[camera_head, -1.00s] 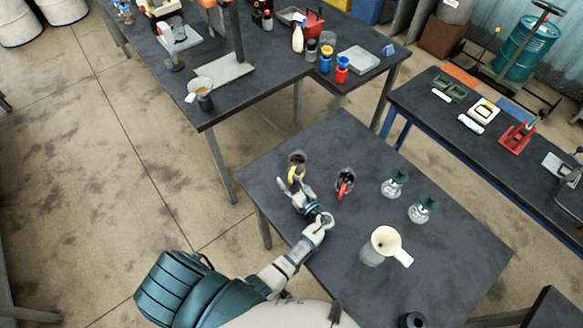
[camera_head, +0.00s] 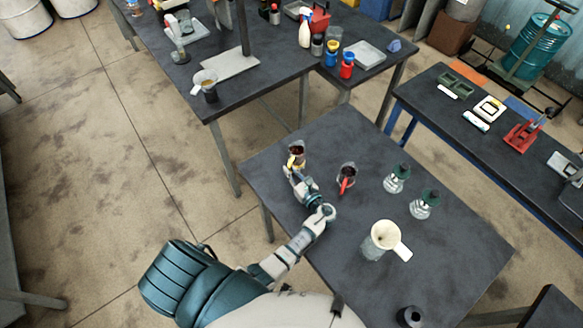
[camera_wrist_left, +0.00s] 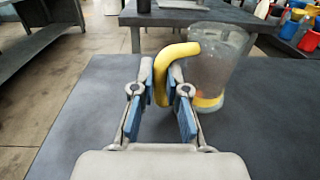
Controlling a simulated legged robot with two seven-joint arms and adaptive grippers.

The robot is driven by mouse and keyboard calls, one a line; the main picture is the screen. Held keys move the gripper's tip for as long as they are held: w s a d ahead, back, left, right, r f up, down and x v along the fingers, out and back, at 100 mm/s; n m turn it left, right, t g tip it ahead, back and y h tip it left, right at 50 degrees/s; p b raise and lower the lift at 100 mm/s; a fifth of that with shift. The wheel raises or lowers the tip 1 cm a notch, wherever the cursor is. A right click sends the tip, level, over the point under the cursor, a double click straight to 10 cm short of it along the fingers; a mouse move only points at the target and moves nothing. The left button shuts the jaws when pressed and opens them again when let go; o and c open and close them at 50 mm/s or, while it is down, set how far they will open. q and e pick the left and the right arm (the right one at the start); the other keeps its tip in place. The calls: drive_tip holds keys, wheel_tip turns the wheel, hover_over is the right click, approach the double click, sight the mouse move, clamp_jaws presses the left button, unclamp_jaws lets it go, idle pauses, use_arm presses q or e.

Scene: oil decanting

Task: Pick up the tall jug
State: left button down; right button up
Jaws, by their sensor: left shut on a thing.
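A clear jug with a yellow handle and yellow base band (camera_wrist_left: 222,62) stands upright on the near dark table; its dark opening shows in the head view (camera_head: 297,149). My left gripper (camera_head: 295,168) is at its near side. In the left wrist view the yellow handle (camera_wrist_left: 162,72) is between the blue-padded fingers of the gripper (camera_wrist_left: 160,105), which is shut on it. A second clear jug with a red handle (camera_head: 346,173) stands to the right, apart from the gripper. My right gripper is not in view.
Two glass flasks with dark green tops (camera_head: 397,178) (camera_head: 424,204) and a pale wide-mouthed pitcher (camera_head: 383,239) stand on the near table (camera_head: 450,262). A small black object (camera_head: 410,316) is at its front edge. Other cluttered tables stand behind and right.

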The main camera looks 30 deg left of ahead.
use_arm(q)
drive_tip(key=shift+d, duration=0.45)
drive_tip(key=shift+d+r, duration=0.2)
drive_tip(key=shift+r, duration=0.25)
drive_tip(key=shift+a+r, duration=0.1)
drive_tip(key=shift+r, duration=0.5)
drive_tip(key=shift+a+r, duration=0.25)
drive_tip(key=shift+r, duration=0.3)
drive_tip(key=shift+s+d, duration=0.15)
drive_tip(key=shift+s, duration=0.75)
drive_tip(key=s+d+r+b, duration=0.1)
drive_tip(key=s+d, duration=0.3)
drive_tip(key=s, duration=0.9)
drive_tip(key=shift+s+r, duration=0.2)
drive_tip(key=shift+r, duration=0.1)
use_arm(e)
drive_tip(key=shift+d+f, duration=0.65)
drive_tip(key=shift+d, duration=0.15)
use_arm(q)
drive_tip(key=shift+s, duration=0.1)
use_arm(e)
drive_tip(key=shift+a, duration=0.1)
